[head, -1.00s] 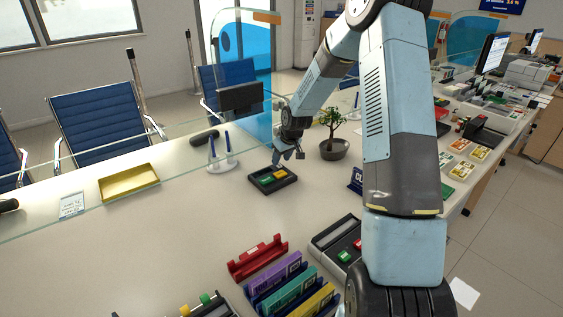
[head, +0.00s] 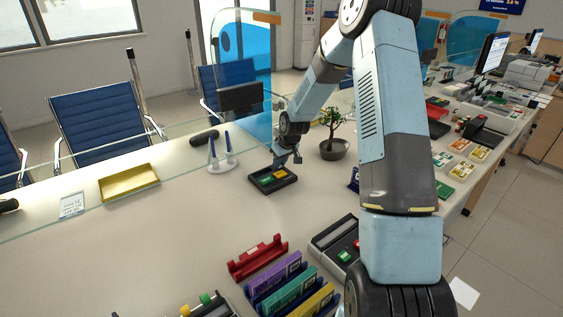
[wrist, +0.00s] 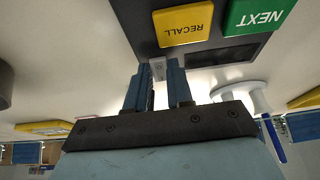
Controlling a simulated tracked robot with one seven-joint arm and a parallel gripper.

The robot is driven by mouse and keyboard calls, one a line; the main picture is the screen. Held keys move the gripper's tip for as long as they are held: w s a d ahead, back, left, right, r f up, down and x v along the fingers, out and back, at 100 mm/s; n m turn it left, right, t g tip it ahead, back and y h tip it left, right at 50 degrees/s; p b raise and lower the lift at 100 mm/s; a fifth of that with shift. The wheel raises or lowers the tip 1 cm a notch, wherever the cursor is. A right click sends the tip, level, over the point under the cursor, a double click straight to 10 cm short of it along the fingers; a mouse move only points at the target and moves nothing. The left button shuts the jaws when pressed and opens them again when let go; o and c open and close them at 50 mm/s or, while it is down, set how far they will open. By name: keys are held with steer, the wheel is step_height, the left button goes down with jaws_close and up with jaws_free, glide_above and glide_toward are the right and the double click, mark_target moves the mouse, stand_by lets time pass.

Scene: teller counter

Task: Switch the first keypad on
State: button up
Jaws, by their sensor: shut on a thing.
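A dark keypad (head: 286,184) lies on the counter, with a green button marked NEXT and a yellow button marked RECALL. In the wrist view the keypad (wrist: 200,57) is at the top, with its RECALL button (wrist: 184,25) and NEXT button (wrist: 259,15) upside down. A small light grey switch (wrist: 157,69) shows at the keypad's edge, beside the RECALL button. My gripper (wrist: 159,76) is shut on this switch, one blue-grey fingertip on each side. In the head view my gripper (head: 279,162) is at the keypad's far edge.
A potted bonsai (head: 334,149) stands close right of the keypad. A white pen stand (head: 222,165) is to its left, and a yellow tray (head: 129,183) farther left. A glass screen runs behind. A red holder (head: 257,257) and coloured folders stand in front. The counter between is clear.

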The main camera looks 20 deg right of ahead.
jaws_close()
steer(key=shift+w, duration=0.1)
steer(key=shift+w+a+r+g+h, duration=0.1)
steer(key=shift+w+g+h, duration=0.25)
steer(key=shift+g, duration=0.35)
steer(key=shift+w+r+g+h, duration=0.15)
steer(key=shift+g+h, duration=0.3)
steer(key=shift+g, duration=0.45)
steer(key=o, duration=0.7)
jaws_free()
steer(key=shift+o, duration=0.2)
step_height(320, 180, up, 14)
steer(key=shift+s+f, duration=0.2)
steer(key=shift+s, duration=0.2)
